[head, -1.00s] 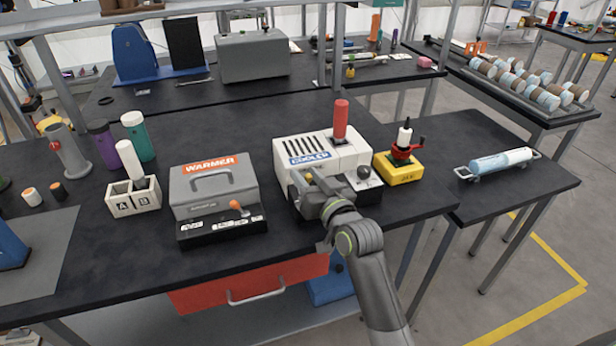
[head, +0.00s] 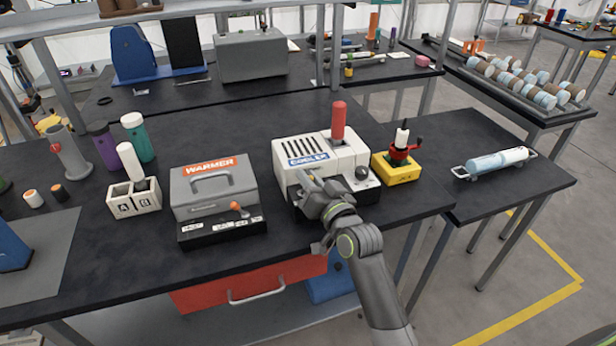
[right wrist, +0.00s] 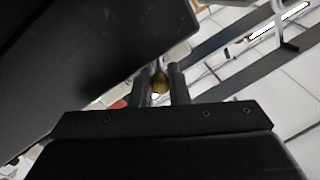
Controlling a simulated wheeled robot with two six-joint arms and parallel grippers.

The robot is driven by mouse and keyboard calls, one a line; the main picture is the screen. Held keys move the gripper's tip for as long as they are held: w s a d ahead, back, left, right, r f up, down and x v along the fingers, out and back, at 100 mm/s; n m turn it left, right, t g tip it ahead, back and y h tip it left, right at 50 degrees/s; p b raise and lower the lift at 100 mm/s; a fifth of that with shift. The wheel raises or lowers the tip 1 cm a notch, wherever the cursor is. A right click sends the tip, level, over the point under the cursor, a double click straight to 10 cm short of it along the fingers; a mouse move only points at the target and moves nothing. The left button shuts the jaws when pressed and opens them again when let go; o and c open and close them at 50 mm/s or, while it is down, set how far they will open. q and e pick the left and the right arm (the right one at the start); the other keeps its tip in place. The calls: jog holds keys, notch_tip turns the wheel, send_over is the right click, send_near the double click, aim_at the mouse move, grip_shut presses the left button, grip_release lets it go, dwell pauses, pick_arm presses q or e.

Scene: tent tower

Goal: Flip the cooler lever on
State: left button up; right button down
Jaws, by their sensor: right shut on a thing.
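The white cooler (head: 352,152) stands on the dark bench, with slots on top and a red cylinder (head: 339,120) upright in it. A dark round knob (head: 361,173) shows at the right of its black front panel. My right gripper (head: 307,182) is at the left part of the cooler's front and covers much of the panel there. In the right wrist view, its two fingers are shut on a small brownish ball knob (right wrist: 160,84), apparently the cooler lever's. The lever's shaft and marks are hidden in the head view. My left gripper is not in view.
The grey warmer (head: 213,187) with an orange-knobbed lever (head: 238,207) stands left of the cooler. A yellow jig (head: 396,170) with a red clamp is close on the right. A white A/B holder (head: 134,199) is farther left. The bench behind the cooler is clear.

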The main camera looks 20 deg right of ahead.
jog(key=c, duration=1.5)
grip_release()
jog(key=shift+o, duration=0.2)
jog(key=shift+s+d, duration=0.1)
jog(key=shift+s, duration=0.05)
jog(key=s+d+b, duration=0.3)
jog(key=s, duration=1.4)
jog(key=shift+d+f, duration=0.15)
jog(key=shift+f, duration=0.15)
jog(key=shift+w, duration=0.1)
